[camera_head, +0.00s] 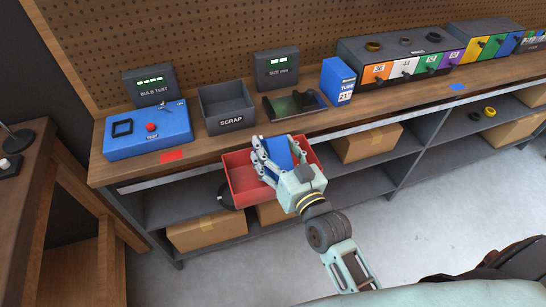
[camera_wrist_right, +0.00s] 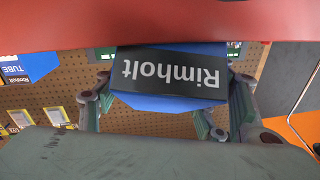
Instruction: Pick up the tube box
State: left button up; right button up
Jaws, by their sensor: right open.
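A blue box (camera_head: 279,150) stands in or just above the red tray (camera_head: 243,186), between the fingers of my right gripper (camera_head: 276,158). In the right wrist view, this box (camera_wrist_right: 170,78) shows a black face with upside-down "Rimholt" lettering and a blue edge, between the two fingers (camera_wrist_right: 168,105). The gripper is open around it; finger contact cannot be told. Another blue box marked "TUBE" (camera_head: 338,80) stands upright on the bench, apart from my gripper. It also shows upside down in the right wrist view (camera_wrist_right: 30,66). My left gripper is out of view.
The bench (camera_head: 225,143) holds a blue test box (camera_head: 148,131), a grey scrap bin (camera_head: 227,106), a dark cradle (camera_head: 293,104) and coloured drawers (camera_head: 400,68). Cardboard boxes (camera_head: 207,230) sit on the shelf below. Open floor (camera_head: 430,215) lies in front.

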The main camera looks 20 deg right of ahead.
jog(key=c, duration=1.4)
jog(key=shift+r, duration=0.1)
grip_shut()
